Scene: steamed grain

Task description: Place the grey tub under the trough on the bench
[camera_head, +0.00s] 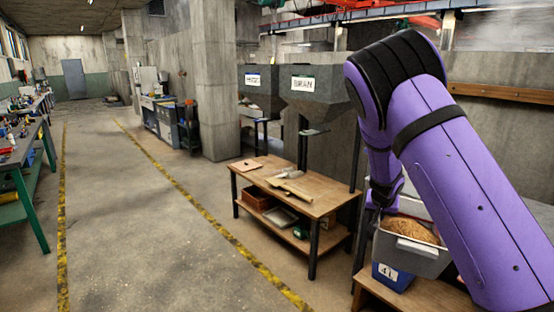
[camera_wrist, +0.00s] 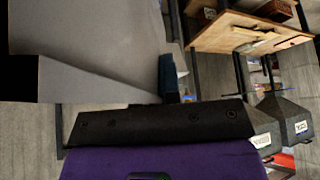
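A grey tub (camera_head: 407,250) filled with brown grain stands at the right in the head view, above a wooden surface (camera_head: 415,298). My gripper (camera_head: 384,200) is at its far left rim, mostly hidden by my arm. In the wrist view a large grey surface (camera_wrist: 90,40), which looks like the tub, fills the upper left, close to a dark finger (camera_wrist: 168,78). The other finger is not clear, so I cannot tell whether the fingers are closed. Two grey troughs, one labelled BRAN (camera_head: 318,98) and another (camera_head: 262,96), hang above the wooden bench (camera_head: 318,202).
A blue box (camera_head: 388,277) with a white label is below the tub. On the bench lie a small board (camera_head: 246,165) and a scoop-like tool (camera_head: 288,174). Its lower shelf holds a brown crate (camera_head: 257,199) and a tray (camera_head: 280,217).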

